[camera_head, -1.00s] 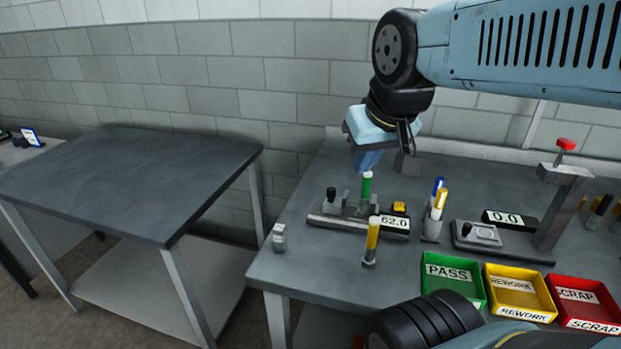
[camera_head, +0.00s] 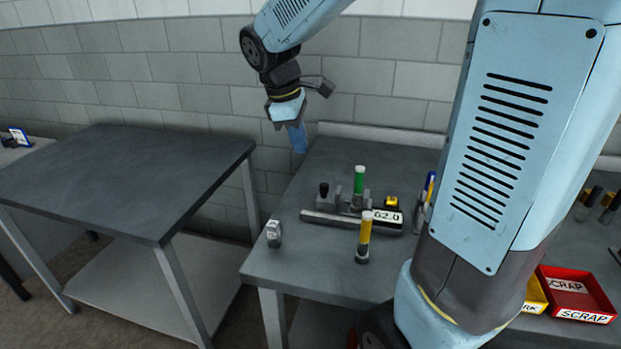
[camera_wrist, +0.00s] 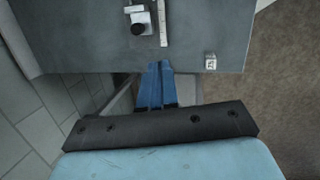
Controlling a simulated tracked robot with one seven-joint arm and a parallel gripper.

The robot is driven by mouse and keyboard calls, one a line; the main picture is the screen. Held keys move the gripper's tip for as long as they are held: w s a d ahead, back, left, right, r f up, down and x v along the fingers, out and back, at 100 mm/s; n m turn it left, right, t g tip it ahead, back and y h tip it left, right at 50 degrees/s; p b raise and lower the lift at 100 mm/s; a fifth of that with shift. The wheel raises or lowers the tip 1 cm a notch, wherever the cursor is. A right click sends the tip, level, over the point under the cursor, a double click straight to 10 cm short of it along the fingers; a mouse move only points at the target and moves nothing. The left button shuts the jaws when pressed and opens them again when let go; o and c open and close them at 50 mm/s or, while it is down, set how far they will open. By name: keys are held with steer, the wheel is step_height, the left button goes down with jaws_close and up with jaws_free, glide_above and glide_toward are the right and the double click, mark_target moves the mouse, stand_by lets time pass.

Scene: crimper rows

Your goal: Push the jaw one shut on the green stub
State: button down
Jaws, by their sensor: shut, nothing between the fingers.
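The green stub (camera_head: 359,182) stands upright in the grey fixture (camera_head: 330,219) on the bench, between small grey blocks. The sliding jaw with a black knob (camera_head: 323,189) is left of the stub, with a gap between them. The knob also shows at the top of the wrist view (camera_wrist: 138,28); the stub is out of that frame. My gripper (camera_head: 299,150) is shut and empty, pointing down. It is above and left of the fixture, near the bench's left edge, touching nothing. In the wrist view its blue fingers (camera_wrist: 160,68) are together.
A display reading 62.0 (camera_head: 385,221) and a yellow button (camera_head: 391,201) are at the fixture's right. A yellow stub (camera_head: 365,235) stands in front. A small marked block (camera_head: 273,233) sits near the bench's left edge. My arm hides much of the right side.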

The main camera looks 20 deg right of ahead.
steer(key=w+a+f+n+g+h, duration=0.1)
steer(key=w+a+f+n, duration=0.25)
steer(key=w+f, duration=0.2)
glide_toward(329, 196)
steer(key=shift+n, duration=0.45)
steer(key=a+f, duration=0.3)
steer(key=shift+w+a, duration=0.15)
steer(key=shift+w, duration=0.1)
steer(key=shift+s+d+f, duration=0.1)
steer(key=shift+d, duration=0.7)
